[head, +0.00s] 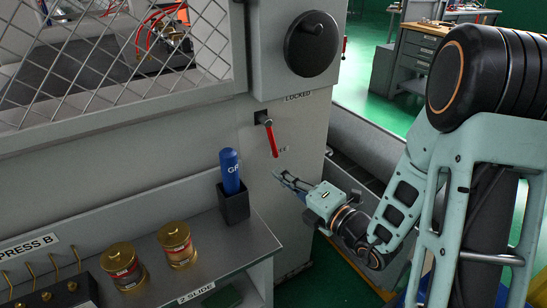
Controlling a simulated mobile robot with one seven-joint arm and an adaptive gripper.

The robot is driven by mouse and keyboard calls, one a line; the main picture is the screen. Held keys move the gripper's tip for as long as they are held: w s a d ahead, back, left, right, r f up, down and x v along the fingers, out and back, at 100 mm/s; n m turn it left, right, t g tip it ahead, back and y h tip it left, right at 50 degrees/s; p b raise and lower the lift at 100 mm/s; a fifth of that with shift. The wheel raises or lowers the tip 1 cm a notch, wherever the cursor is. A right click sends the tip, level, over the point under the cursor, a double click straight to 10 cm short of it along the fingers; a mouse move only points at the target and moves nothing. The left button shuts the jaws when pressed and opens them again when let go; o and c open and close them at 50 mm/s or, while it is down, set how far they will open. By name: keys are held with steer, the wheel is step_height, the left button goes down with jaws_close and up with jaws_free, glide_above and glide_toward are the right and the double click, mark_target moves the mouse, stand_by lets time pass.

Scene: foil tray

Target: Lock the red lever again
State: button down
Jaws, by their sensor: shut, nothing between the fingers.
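The red lever (271,139) hangs on the front of the grey machine cabinet, below a label reading "LOCKED". It runs from a dark pivot at its top down and slightly right, with its lower end near a second, partly hidden label. My gripper (279,176) is below the lever's lower end, pointing up and left. Its fingers are shut and empty. A small gap shows between the fingertips and the lever in this view; depth between them is hard to tell.
A blue tube (230,171) stands in a black holder on the shelf (210,264), left of my gripper. Two brass-topped jars (176,244) stand further left. A round black knob (311,44) sits above the lever. A wire mesh guard (110,60) covers the upper left.

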steer(key=b+x, duration=0.2)
steer(key=x, duration=0.7)
steer(key=shift+a+f, duration=0.1)
steer(key=shift+a, duration=0.05)
steer(key=shift+w+d+r+b, duration=0.15)
steer(key=shift+w+d+r, duration=0.1)
steer(key=shift+w+d, duration=0.3)
steer(key=shift+w+d+r+b, duration=0.2)
steer(key=shift+w+d, duration=0.15)
steer(key=shift+d, duration=0.3)
steer(key=shift+w+d+r, duration=0.1)
steer(key=shift+w+d, duration=0.05)
steer(key=shift+d, duration=0.3)
steer(key=shift+w+d+n, duration=0.15)
steer(key=shift+n, duration=0.15)
